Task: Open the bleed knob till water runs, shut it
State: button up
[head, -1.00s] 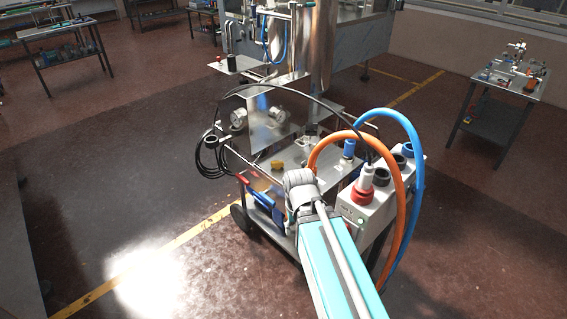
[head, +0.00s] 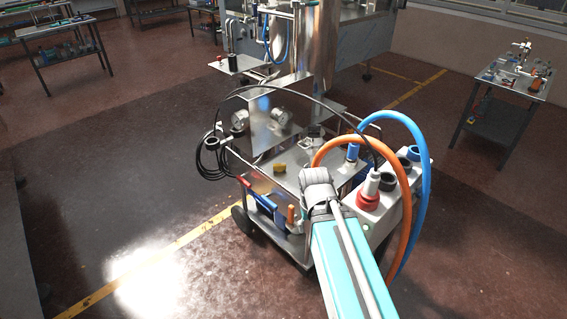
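A steel service cart (head: 262,170) stands in front of me in the head view. A small yellow part (head: 279,168) sits on its top; it is too small to tell whether it is the bleed knob. Two round gauges or fittings (head: 280,116) show on the upright steel panel. No running water can be made out. The grey wrist end (head: 317,182) of my arm is over the front right of the cart top. It hides the cart behind it, and my gripper fingers do not show.
An orange hose (head: 407,185) and a blue hose (head: 426,170) arch beside my arm, above a grey socket box (head: 385,208). Black cable loops (head: 208,158) hang at the cart's left. A side table (head: 507,85) stands at the right.

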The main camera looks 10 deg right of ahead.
aim_at(279, 168)
jog(key=i, duration=0.9)
jog(key=u, duration=0.05)
